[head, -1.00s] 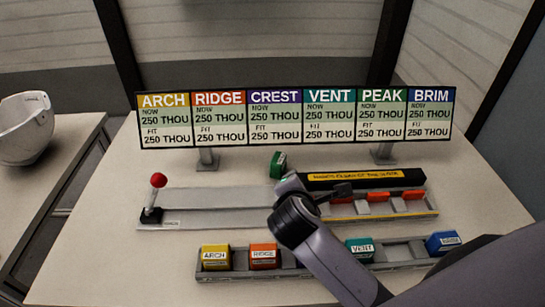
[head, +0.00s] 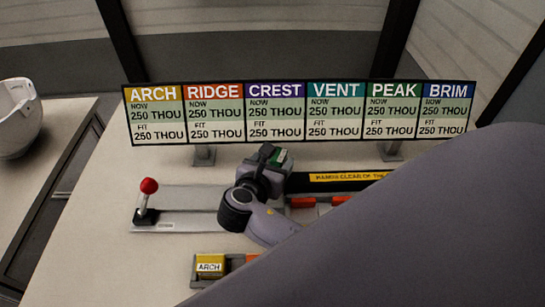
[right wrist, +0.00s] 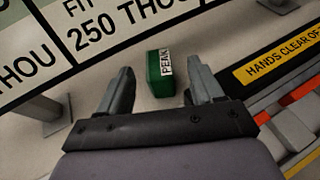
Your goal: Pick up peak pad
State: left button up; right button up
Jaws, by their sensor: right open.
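The peak pad (right wrist: 160,75) is a small green block with a white PEAK label, lying on the table below the sign. In the right wrist view it sits between and just beyond the two fingertips, with a gap on each side. In the head view a bit of its green (head: 281,156) shows beside my right gripper (head: 268,154), which is open and over or very near it. My left gripper is not in view.
The display sign (head: 300,112) stands on posts close behind the pad. A black bar with a yellow warning label (head: 345,177) lies to its right. A red-knobbed lever (head: 148,187) and the yellow ARCH pad (head: 210,266) are at left. My arm hides the right side.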

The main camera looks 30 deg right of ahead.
aim_at(279, 153)
jog(key=x, duration=0.6)
jog(key=shift+w+a+f, duration=0.1)
jog(key=c, duration=1.1)
